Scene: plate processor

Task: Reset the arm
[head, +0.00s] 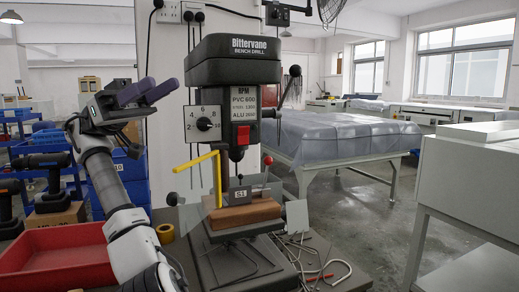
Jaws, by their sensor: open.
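My arm rises from the bottom left, and my gripper (150,88) is raised at the upper left, left of the bench drill (233,62). Its two purple-grey fingers point to the right, stand apart, and have nothing visible between them. The fingers look clear of the drill's dark head, though the exact distance cannot be told from this one view. A brown block (243,213) lies on the drill's table with a small grey piece marked "S1" (238,197) above it.
A red tray (70,262) is at the lower left, partly behind my arm. A cordless drill (50,180) and blue crates (137,190) stand behind it. A yellow bent bar (195,162) sticks out from the bench drill. A sheet-covered table (340,138) and white cabinet (470,180) are right.

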